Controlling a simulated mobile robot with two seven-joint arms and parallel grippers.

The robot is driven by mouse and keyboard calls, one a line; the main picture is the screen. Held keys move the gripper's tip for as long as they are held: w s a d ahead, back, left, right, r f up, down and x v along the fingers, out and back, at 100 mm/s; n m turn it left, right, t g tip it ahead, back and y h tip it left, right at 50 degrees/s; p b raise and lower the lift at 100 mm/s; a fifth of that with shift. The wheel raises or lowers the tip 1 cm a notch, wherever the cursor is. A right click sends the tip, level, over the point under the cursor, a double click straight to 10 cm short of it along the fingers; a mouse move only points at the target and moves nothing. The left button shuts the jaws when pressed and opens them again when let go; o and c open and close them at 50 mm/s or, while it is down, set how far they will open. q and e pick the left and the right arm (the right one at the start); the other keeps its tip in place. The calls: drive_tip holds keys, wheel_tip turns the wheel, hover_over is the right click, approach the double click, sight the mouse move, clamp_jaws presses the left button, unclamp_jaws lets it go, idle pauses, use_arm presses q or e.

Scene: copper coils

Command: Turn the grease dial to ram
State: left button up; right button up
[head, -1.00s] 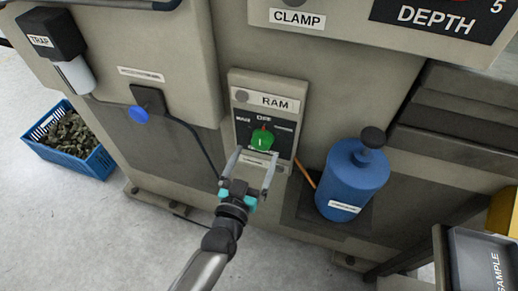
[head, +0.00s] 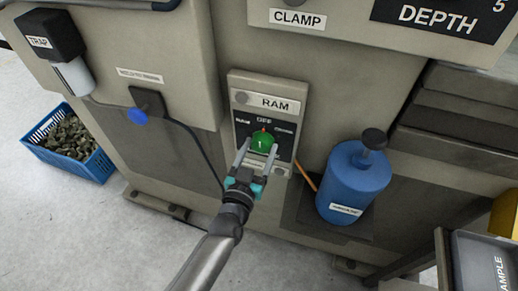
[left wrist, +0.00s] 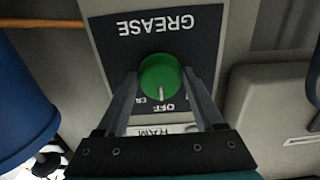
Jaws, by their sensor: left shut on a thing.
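The green round dial (head: 263,142) sits on a dark panel (head: 243,131) under a plate reading RAM (head: 273,103). The left wrist view shows the dial (left wrist: 159,74) upside down, with the word GREASE (left wrist: 157,24) on the panel. The dial's white line points to the OFF mark (left wrist: 165,106). My left gripper (head: 259,149) has one finger on each side of the dial and is shut on it. It also shows in the left wrist view (left wrist: 160,77). My right gripper is not in view.
A blue bottle (head: 351,184) with a dark knob stands right of the panel, beside an orange tube (head: 306,178). A blue crate (head: 94,165) of scrap is on the floor at left. A dark cable (head: 197,135) hangs left of the panel.

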use_arm(q)
drive_tip(key=c, duration=0.7)
drive_tip(key=shift+c, duration=0.2)
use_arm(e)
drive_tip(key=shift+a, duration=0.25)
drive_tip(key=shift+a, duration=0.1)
use_arm(q)
drive_tip(key=shift+n, duration=1.2)
drive_tip(key=n, duration=0.3)
drive_tip(key=shift+d+n+p, duration=0.1)
drive_tip(key=shift+n+p, duration=0.2)
drive_tip(key=shift+p, duration=0.05)
drive_tip(key=n, duration=0.2)
drive_tip(key=shift+n, duration=0.3)
drive_tip(key=shift+s+n, duration=0.1)
drive_tip(key=shift+n, duration=1.5)
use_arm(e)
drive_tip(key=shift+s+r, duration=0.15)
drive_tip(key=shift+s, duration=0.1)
